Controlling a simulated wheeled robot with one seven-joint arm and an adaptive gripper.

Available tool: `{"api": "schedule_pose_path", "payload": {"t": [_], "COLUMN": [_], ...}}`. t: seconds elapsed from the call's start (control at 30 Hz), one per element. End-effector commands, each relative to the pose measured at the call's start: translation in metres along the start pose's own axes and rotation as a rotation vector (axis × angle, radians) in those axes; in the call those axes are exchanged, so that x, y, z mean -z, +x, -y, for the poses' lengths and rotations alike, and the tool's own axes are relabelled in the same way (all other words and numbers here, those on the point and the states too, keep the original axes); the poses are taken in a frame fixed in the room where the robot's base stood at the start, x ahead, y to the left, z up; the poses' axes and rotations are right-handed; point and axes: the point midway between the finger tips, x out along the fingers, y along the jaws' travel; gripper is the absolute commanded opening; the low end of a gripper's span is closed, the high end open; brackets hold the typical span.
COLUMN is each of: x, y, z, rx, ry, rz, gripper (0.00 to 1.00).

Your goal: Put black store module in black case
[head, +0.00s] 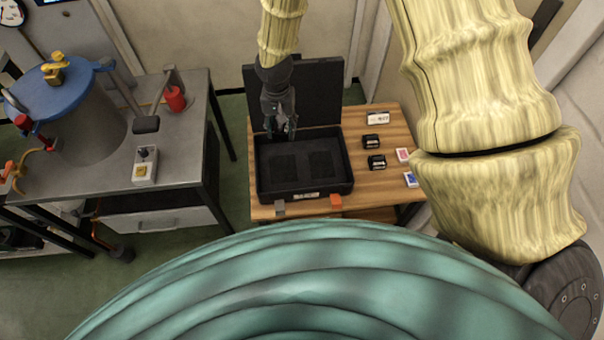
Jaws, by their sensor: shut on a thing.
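The black case (304,192) stands open on the wooden table, its lid (318,90) raised at the back. Two darker rectangular patches show on its floor. My gripper (281,132) points down over the back left part of the case, in front of the lid. It is shut on a small dark thing that is hard to make out against the black lid. Two small black modules with pale markings sit right of the case: a rear one (371,143) and a front one (376,162). I cannot tell which one is the store module.
A grey bench (188,145) with a blue-topped cylinder (70,115) stands left.

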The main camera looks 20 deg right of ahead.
Motion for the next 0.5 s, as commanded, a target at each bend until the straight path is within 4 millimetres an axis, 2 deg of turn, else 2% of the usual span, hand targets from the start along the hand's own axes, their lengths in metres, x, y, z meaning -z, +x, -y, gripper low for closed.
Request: {"api": "schedule_pose_path", "payload": {"t": [0.03,0.5], "x": [0.002,0.019], "y": [0.02,0.102], "z": [0.001,0.011], "rx": [0.0,0.006], "ry": [0.028,0.319], "rz": [-0.001,0.003], "gripper": [0.17,0.17]}}
